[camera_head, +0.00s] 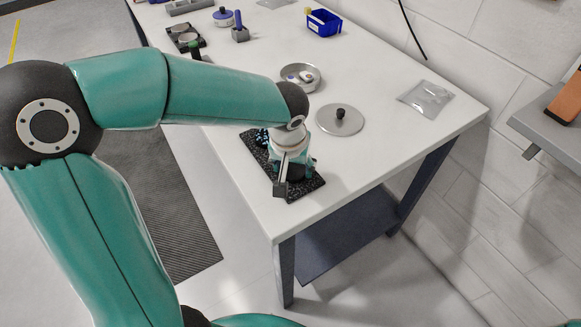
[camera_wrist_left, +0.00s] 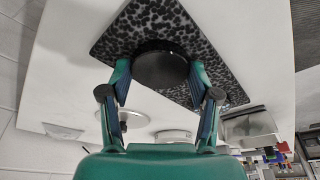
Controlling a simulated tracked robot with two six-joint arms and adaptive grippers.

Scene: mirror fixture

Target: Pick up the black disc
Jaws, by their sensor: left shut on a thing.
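The black disc (camera_wrist_left: 160,68) shows in the left wrist view as a dark, round, thick piece between my left fingers. My left gripper (camera_wrist_left: 159,74) is shut on it, one finger on each side. Beneath them is a black, grey-speckled mat (camera_wrist_left: 215,84). In the head view the mat (camera_head: 313,187) lies near the table's front corner, and my left gripper (camera_head: 291,172) points down over it, mostly hiding the disc. I cannot tell whether the disc touches the mat. My right gripper is not in view.
On the white table (camera_head: 390,140), a round metal plate with a black knob (camera_head: 340,120) and a shallow round dish (camera_head: 301,76) stand close to my left wrist. A silver pouch (camera_head: 427,98) lies near the right edge. A blue bin (camera_head: 323,23) stands farther back.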

